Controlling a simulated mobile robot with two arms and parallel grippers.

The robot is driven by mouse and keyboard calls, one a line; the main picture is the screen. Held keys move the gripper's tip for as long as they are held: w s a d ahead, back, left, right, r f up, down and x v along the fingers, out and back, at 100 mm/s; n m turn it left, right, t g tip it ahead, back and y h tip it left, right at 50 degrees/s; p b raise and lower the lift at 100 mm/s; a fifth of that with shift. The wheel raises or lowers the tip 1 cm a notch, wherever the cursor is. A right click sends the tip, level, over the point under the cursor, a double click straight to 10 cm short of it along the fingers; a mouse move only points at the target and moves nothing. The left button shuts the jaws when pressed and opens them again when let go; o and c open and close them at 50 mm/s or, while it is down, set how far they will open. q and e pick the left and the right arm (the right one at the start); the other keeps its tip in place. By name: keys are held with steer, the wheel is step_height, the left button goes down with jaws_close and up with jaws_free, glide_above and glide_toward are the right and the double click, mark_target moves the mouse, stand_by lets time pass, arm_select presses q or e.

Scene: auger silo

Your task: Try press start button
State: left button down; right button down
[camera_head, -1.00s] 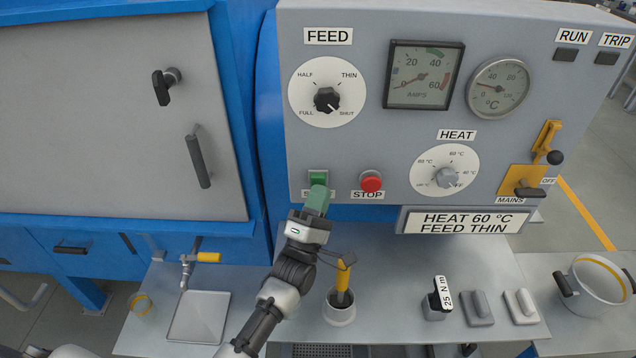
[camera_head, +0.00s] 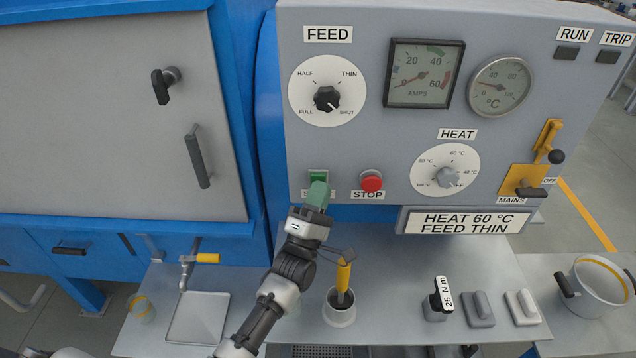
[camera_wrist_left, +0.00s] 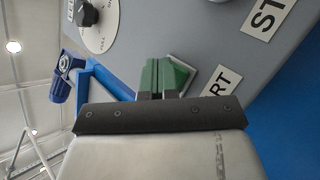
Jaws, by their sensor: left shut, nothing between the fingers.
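The green start button (camera_head: 317,176) is on the grey control panel (camera_head: 430,120), left of the red stop button (camera_head: 371,181). My left gripper (camera_head: 317,190) is shut and empty, its green fingers in front of the start button's lower part. In the left wrist view the shut fingertips (camera_wrist_left: 158,78) overlap the green start button (camera_wrist_left: 181,76); whether they touch it I cannot tell. The start label (camera_wrist_left: 217,92) is partly hidden by the gripper. The run lamp (camera_head: 567,53) looks dark. My right gripper is not in view.
The feed knob (camera_head: 326,98) and heat knob (camera_head: 447,177) are on the panel, with the mains lever (camera_head: 548,142) at right. Below, a shelf holds a cup with a yellow-handled tool (camera_head: 343,275) close to my left arm, and several small blocks.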

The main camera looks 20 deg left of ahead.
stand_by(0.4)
arm_select(q)
steer(key=shift+s+d+p, duration=0.25)
steer(key=shift+s+p, duration=0.1)
steer(key=shift+s, duration=0.5)
steer(key=shift+s+d+p, duration=0.2)
steer(key=shift+s+p, duration=0.1)
steer(key=shift+s, duration=0.5)
steer(key=shift+s+d+p, duration=0.25)
steer(key=shift+s+p, duration=0.05)
steer(key=shift+s, duration=0.5)
steer(key=shift+s+d+p, duration=0.2)
steer(key=shift+s+p, duration=0.1)
steer(key=shift+s, duration=0.5)
